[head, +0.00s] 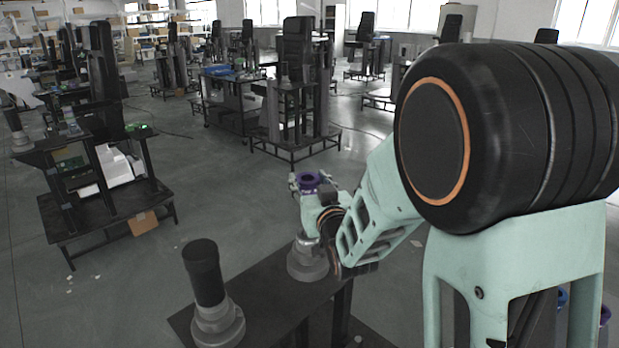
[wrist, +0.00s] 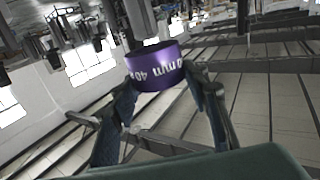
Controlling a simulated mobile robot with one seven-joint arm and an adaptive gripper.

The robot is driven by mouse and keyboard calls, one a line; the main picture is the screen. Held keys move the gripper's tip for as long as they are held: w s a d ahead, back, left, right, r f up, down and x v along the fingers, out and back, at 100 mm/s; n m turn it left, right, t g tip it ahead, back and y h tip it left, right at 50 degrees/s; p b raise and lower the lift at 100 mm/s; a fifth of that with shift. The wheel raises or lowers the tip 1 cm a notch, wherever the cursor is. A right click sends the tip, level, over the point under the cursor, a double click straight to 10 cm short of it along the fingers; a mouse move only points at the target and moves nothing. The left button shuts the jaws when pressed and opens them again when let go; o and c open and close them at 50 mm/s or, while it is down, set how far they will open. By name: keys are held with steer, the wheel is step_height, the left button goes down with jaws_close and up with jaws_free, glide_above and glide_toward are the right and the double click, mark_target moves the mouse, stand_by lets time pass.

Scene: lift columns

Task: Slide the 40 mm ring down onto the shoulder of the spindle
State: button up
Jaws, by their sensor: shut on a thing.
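A purple ring (head: 308,179) is held between the fingers of my gripper (head: 318,198), high over the dark bench. In the wrist view the ring (wrist: 155,66) shows upside-down white "40 mm" lettering, with a finger of my gripper (wrist: 164,98) on each side. A grey stepped spindle base (head: 307,262) stands on the bench below my gripper; its upper part is largely hidden by the gripper. A grey cylinder (wrist: 141,17) meets the ring's edge in the wrist view. I cannot tell whether it enters the ring or lies behind it.
A second grey stepped base (head: 218,325) with a black post (head: 204,273) stands on the dark bench (head: 255,295), left of the first. Dark carts (head: 105,185) stand farther off at left. Open floor (head: 220,205) lies between them.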

steer(key=shift+p, duration=0.6)
steer(key=shift+f, duration=0.25)
steer(key=shift+f+b, duration=4.9)
steer(key=shift+f, duration=0.85)
steer(key=o, duration=1.4)
steer(key=shift+v, duration=3.75)
